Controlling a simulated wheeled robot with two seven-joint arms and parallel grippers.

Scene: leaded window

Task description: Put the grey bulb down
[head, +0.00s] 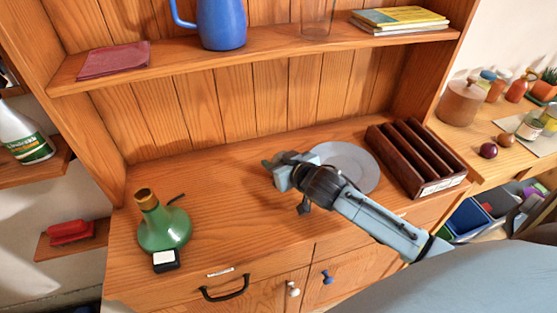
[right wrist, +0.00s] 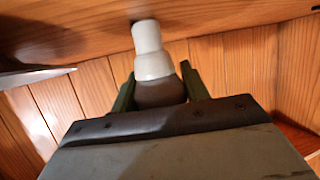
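The grey bulb (right wrist: 154,66) shows in the right wrist view, with a pale, narrower end pointing away from the gripper and a darker, rounded part between the fingers. My right gripper (right wrist: 160,90) is shut on that rounded part, with a dark green finger on each side. In the head view my right gripper (head: 277,169) is over the wooden counter (head: 225,195), just left of the grey plate (head: 351,160). The bulb cannot be made out in the head view. I cannot tell whether it touches the counter. My left gripper is not in view.
A dark wooden slotted rack (head: 415,158) stands right of the plate. A green lamp-like bottle (head: 164,228) with a cord and a small black box (head: 166,261) are at the counter's left. The counter between bottle and gripper is clear. A shelf (head: 270,58) runs above.

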